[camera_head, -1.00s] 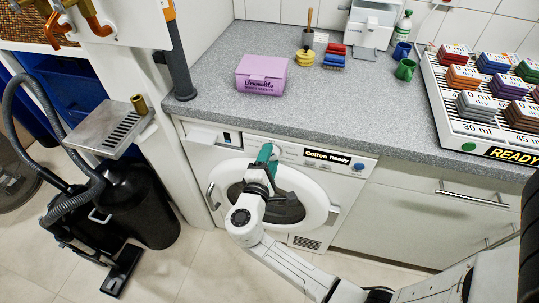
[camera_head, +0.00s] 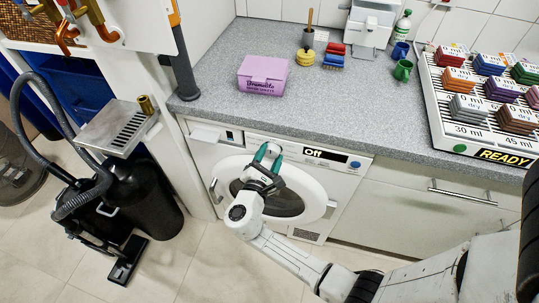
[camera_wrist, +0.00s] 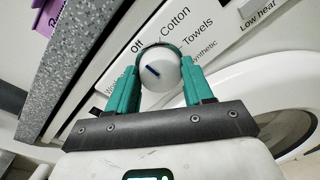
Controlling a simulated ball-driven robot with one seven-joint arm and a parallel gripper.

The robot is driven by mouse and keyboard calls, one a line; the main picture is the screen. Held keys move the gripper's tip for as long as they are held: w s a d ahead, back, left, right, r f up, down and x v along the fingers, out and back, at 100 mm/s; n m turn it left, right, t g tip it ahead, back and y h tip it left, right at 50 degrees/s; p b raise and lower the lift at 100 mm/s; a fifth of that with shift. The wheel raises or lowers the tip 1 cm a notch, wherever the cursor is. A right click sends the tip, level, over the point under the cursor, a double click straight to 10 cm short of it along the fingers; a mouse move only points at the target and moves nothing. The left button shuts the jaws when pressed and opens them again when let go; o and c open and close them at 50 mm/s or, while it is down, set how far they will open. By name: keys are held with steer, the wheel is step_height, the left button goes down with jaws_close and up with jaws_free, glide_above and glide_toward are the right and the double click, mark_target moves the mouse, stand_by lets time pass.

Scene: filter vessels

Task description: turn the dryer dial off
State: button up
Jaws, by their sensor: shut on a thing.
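The white dryer (camera_head: 232,160) stands under the grey counter, its round door closed. Its display (camera_head: 325,155) reads "Off". My gripper (camera_head: 267,150) is at the dryer's control panel, left of the display. In the wrist view, the white round dial (camera_wrist: 162,72) sits between the two green fingers of my gripper (camera_wrist: 161,66), which is shut on it. A dark mark shows on the dial face. The printed labels "Off", "Cotton" and "Towels" show around it. In the head view the fingers hide most of the dial.
A purple box (camera_head: 263,76), a brush pot and cups stand on the counter (camera_head: 215,95). A rack of coloured blocks (camera_head: 455,130) is at the right. A black vacuum cleaner (camera_head: 140,200) stands on the floor at the left. Drawers are right of the dryer.

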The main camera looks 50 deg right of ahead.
steer(key=shift+f, duration=0.15)
steer(key=o, duration=1)
steer(key=shift+o, duration=0.2)
steer(key=v, duration=1)
steer(key=shift+s+a+b, duration=0.15)
steer(key=shift+a+b, duration=0.2)
steer(key=shift+b, duration=0.05)
